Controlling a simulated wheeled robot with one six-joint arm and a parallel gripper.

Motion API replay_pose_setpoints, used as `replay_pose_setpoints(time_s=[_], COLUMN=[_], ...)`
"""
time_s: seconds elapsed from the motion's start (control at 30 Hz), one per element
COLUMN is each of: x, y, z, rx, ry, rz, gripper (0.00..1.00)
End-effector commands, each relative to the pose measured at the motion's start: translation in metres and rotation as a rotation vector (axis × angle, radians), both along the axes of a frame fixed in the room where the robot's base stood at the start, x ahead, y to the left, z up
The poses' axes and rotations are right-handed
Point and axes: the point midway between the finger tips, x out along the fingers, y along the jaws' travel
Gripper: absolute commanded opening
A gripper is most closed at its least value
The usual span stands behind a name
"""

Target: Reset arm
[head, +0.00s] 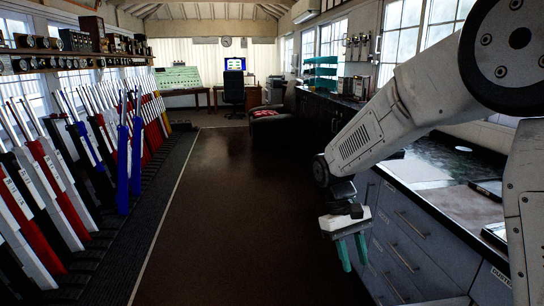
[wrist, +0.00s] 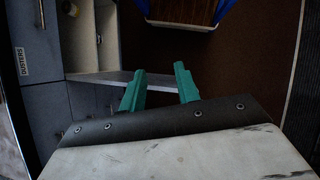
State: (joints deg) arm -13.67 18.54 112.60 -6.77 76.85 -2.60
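My gripper (head: 355,258) hangs from my arm at the right of the head view, beside the grey drawers and above the brown floor. Its two green fingers point down and stand apart with nothing between them. The wrist view also shows the open gripper (wrist: 159,80), with both fingertips clear of any object. The lever frame (head: 85,170) runs along the left side, well away from my gripper. Its levers are red, white, black and blue. Two blue levers (head: 129,165) stand forward of the row.
Grey drawers (head: 405,235) under a dark counter (head: 440,165) line the right side close to my arm. A red-seated armchair (head: 272,115) and a desk chair (head: 233,90) stand farther back. The brown floor (head: 225,200) between is clear.

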Motion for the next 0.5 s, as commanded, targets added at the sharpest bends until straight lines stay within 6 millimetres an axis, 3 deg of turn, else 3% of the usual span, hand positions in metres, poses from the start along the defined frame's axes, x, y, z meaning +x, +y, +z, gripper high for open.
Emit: replay_pose_setpoints(time_s=[0.03, 0.2, 0.5], x=[-0.017, -0.071, -0.166], y=[-0.008, -0.028, -0.055], z=[0.016, 0.050, 0.081], rx=[0.014, 0.054, 0.120], ry=[-0.031, -0.124, -0.294], rz=[-0.025, -0.103, -0.221], gripper=[0.32, 0.32, 0.32])
